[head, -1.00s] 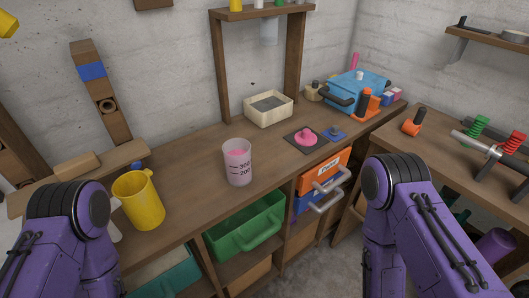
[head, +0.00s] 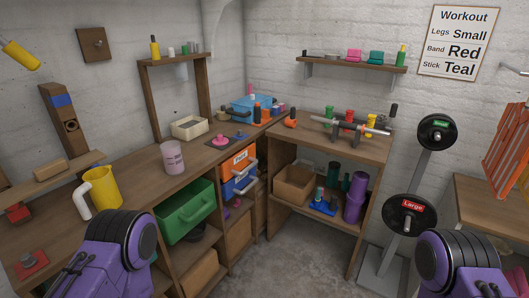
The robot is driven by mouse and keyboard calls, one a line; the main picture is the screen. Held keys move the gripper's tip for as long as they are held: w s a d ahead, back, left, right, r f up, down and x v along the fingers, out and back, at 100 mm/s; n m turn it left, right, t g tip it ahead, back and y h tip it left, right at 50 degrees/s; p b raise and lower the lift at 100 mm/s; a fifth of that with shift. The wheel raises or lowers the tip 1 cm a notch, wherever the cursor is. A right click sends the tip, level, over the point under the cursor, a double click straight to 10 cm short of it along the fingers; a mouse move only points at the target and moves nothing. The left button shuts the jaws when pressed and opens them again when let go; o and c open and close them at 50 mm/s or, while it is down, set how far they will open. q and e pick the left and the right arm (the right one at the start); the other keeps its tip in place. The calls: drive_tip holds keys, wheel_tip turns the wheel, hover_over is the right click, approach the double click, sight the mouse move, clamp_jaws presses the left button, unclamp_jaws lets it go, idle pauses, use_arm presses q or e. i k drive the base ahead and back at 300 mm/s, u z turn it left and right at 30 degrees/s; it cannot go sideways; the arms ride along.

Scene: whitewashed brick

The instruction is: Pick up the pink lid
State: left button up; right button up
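The pink lid (head: 220,140), a small round piece with a knob on top, lies on a dark square pad (head: 231,148). Purple links of my two arms show at the lower left and lower right of the head view. Both grippers are outside the picture, and both arm parts are well away from the lid.
A yellow pitcher (head: 105,188) and a cream box (head: 189,127) stand on the bench. Green (head: 187,212) and orange (head: 238,161) bins sit below. A second bench (head: 340,142) and a weight stand (head: 405,225) are to the right. The floor between is clear.

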sight(220, 141)
drive_tip(key=z, duration=0.7)
drive_tip(key=i, duration=1.4)
drive_tip(key=u, duration=0.3)
